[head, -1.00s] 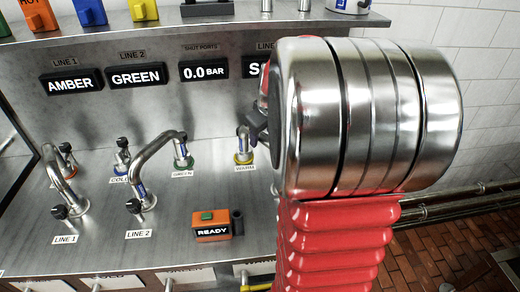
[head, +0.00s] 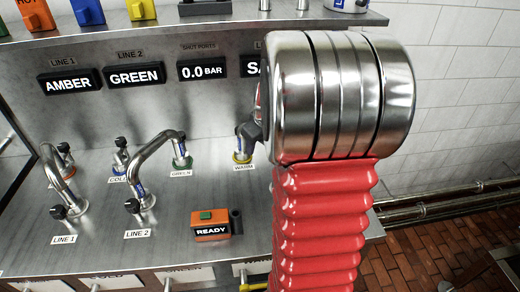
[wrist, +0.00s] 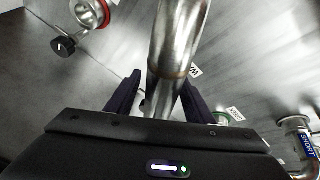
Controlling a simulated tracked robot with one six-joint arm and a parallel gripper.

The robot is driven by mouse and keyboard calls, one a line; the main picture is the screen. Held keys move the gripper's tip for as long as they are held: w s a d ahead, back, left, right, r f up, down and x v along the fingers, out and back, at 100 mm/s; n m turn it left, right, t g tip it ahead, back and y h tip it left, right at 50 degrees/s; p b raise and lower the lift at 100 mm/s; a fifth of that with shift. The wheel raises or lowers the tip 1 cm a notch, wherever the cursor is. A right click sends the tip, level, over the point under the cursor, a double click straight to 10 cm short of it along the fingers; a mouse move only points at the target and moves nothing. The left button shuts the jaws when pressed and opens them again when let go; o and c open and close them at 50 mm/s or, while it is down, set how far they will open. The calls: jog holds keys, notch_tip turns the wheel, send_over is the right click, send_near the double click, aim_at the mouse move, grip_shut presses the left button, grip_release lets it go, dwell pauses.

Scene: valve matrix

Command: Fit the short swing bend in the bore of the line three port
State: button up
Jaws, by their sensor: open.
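In the wrist view a bent steel pipe with a blue SHORT label (wrist: 305,145) shows at the right edge, partly cut off. In the head view a bend with a blue label (head: 140,187) spans from LINE 2 to the GREEN port. I cannot tell if they are the same pipe. My gripper (wrist: 160,88) is open, its dark fingers on either side of a larger steel pipe (wrist: 178,40) near the WARM label; contact is unclear. A red-ringed steel fitting (wrist: 92,14) is at upper left in the wrist view. No LINE 3 label is readable.
The WARM port (head: 243,158) has a yellow ring and a steel piece on it. The LINE 1 bend (head: 58,178) stands at left. An orange READY box (head: 211,226) sits on the bench front. My red-sleeved arm hides the bench's right part.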

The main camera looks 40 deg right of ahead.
dwell(0.4)
grip_shut()
dwell(0.4)
jog(key=shift+r, duration=0.1)
